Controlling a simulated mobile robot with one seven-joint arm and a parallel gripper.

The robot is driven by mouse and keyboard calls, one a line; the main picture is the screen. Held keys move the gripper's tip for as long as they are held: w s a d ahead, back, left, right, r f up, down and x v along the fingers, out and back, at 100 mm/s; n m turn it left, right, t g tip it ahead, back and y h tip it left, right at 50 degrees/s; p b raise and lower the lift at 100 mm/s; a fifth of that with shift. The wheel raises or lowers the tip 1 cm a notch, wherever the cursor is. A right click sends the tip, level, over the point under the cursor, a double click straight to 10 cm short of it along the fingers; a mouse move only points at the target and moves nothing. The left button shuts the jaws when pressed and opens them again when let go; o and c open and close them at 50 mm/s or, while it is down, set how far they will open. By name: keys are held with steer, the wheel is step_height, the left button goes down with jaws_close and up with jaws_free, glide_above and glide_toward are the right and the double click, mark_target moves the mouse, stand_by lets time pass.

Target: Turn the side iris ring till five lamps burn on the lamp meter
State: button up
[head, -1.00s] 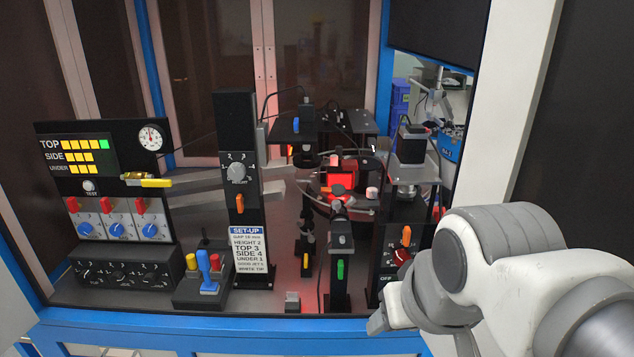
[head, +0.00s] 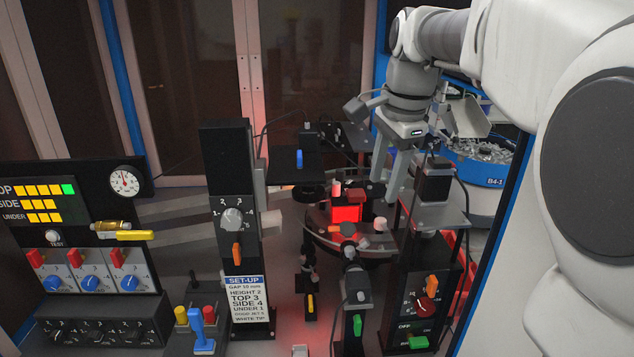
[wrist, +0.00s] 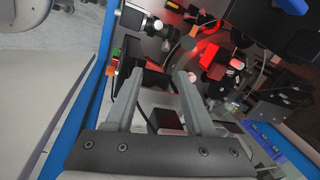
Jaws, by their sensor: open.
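The lamp meter (head: 40,215) is a dark panel at the left with rows marked TOP, SIDE and UNDER. Yellow lamps burn in each row, and the TOP row ends in a green lamp. A small camera with a lens (head: 347,240) stands at the middle front, facing the glowing red block (head: 346,213). I cannot tell for sure which part is the side iris ring. My gripper (head: 384,196) points down, open and empty, just right of the red block and behind the right-hand post. Its two fingers also show apart in the wrist view (wrist: 162,78).
A set-up card (head: 246,300) reads SIDE 4. The black height column (head: 230,165) stands left of centre. A post with a red dial (head: 426,305) and a black-topped unit (head: 434,183) stands close to my gripper. A blue-rimmed bowl (head: 480,172) is behind right.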

steer(key=w+m, duration=0.1)
steer(key=w, duration=0.1)
glide_toward(366, 240)
steer(key=x, duration=0.9)
steer(key=shift+w+f, duration=0.1)
steer(key=shift+f, duration=0.15)
jaws_close()
